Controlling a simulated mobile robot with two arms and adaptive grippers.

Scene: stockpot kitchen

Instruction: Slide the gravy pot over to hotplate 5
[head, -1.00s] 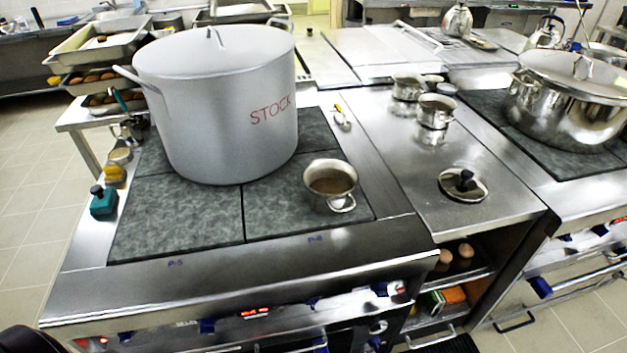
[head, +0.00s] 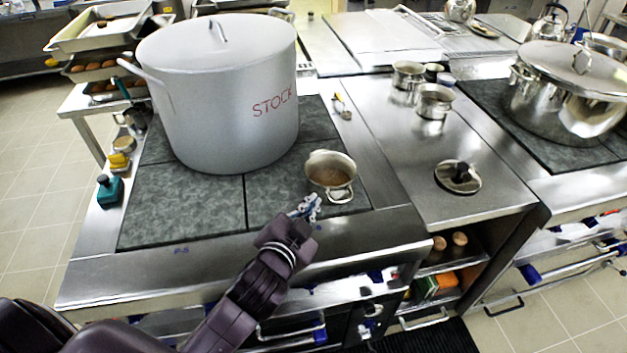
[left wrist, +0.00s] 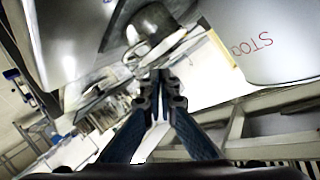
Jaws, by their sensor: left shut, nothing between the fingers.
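The gravy pot (head: 331,172), a small steel pot with brown liquid, stands on the front right hotplate (head: 272,200). Hotplate 5 (head: 180,212) is the bare dark plate at front left, with a P-5 mark on the steel edge before it. My left gripper (head: 308,205) is shut and empty, just in front of the pot and to its left. In the left wrist view its fingertips (left wrist: 160,76) point toward a steel pot (left wrist: 156,28); I cannot tell whether they touch it. My right gripper is not in view.
A large stockpot (head: 222,105) marked STOCK stands behind, over the rear plates and partly over the inner front area. A teal item (head: 109,191) lies at the left edge. A lid (head: 458,177) and small pots (head: 434,101) are on the right counter.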

